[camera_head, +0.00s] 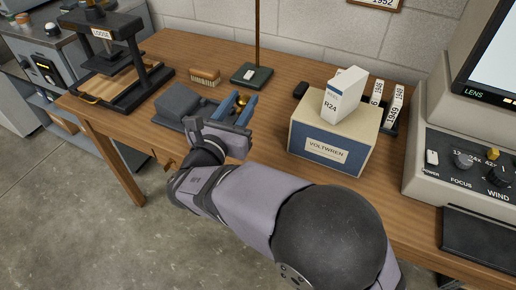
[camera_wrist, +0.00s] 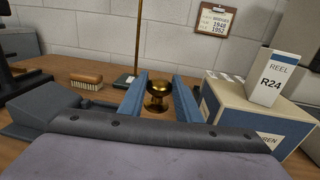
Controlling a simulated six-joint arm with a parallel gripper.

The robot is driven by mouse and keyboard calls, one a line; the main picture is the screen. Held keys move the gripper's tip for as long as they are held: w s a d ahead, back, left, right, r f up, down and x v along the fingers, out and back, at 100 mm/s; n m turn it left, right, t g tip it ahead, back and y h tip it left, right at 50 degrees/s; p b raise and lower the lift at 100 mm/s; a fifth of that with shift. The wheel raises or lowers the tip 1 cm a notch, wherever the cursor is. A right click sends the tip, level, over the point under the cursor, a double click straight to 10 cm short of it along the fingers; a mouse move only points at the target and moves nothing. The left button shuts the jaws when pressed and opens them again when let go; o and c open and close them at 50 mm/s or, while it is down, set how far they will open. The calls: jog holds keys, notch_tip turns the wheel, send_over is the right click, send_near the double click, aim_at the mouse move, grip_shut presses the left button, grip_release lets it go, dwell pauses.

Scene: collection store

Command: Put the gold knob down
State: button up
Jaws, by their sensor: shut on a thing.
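The gold knob (camera_wrist: 158,94) is a round brass-coloured knob, held between the two blue fingers of my gripper (camera_wrist: 159,97) in the wrist view. In the head view my gripper (camera_head: 238,107) is over the table beside a dark grey block-like device, and the gold knob (camera_head: 242,99) shows only partly between the fingers. The gripper is shut on the knob. I cannot tell how far the knob is above the tabletop.
A grey device (camera_head: 178,101) lies left of the gripper. A brush (camera_head: 205,76) and a green-based stand (camera_head: 251,75) are behind. Bare wooden table (camera_head: 265,137) shows between gripper and box.

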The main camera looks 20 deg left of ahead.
jog(key=shift+m+h, duration=0.6)
jog(key=shift+h, duration=0.2)
jog(key=shift+d+f+b, duration=0.2)
jog(key=shift+d+f, duration=0.35)
jog(key=shift+f, duration=1.2)
jog(key=shift+d+f+b, duration=0.2)
jog(key=shift+d+f, duration=0.4)
jog(key=shift+f, duration=1.15)
jog(key=shift+d+f+b, duration=0.2)
jog(key=shift+d+f, duration=0.35)
jog(key=shift+f, duration=1.2)
jog(key=shift+f, duration=0.1)
jog(key=o, duration=1.2)
jog(key=shift+s, duration=0.15)
jog(key=s, duration=1.1)
jog(key=shift+s, duration=0.4)
